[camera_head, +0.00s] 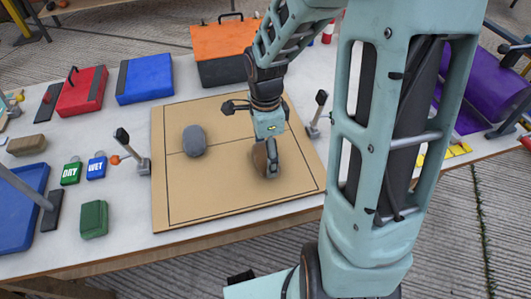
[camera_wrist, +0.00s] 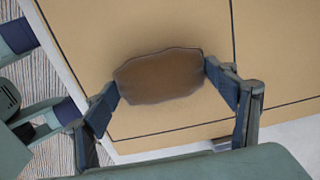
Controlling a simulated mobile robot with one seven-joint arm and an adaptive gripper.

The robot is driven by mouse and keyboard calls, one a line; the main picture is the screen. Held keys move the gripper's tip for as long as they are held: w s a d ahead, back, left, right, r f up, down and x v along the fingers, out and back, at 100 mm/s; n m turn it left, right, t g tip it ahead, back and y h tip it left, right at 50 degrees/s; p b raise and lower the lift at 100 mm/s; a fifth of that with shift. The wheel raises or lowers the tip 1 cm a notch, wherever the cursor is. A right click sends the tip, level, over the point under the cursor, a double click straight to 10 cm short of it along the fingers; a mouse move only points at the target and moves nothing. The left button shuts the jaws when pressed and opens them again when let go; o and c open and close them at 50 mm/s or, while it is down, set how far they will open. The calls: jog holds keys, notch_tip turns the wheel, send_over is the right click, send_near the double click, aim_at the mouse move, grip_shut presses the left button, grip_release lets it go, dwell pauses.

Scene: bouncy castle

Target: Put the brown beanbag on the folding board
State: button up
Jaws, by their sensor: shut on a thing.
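The brown beanbag (camera_head: 260,161) is between the fingers of my gripper (camera_head: 270,158), over the right half of the folding board (camera_head: 215,205). In the wrist view, the brown beanbag (camera_wrist: 158,76) is held at its two ends by the fingers of my gripper (camera_wrist: 162,82), with the tan folding board (camera_wrist: 120,30) behind it. The beanbag is low over the board; I cannot tell whether it touches it. In the head view my gripper hides part of the beanbag.
A grey beanbag (camera_head: 194,141) lies on the board's left half. Clamp-like black-handled posts stand at the board's left (camera_head: 133,150) and right (camera_head: 317,115) edges. An orange-lidded box (camera_head: 222,40) stands behind. A green block (camera_head: 94,219) and small bottles lie left.

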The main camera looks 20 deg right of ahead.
aim_at(265, 153)
jog(key=shift+f, duration=0.2)
jog(key=o, duration=1.6)
jog(key=shift+c, duration=0.2)
notch_tip(265, 153, up, 12)
jog(key=p, duration=0.2)
jog(key=shift+r, duration=0.2)
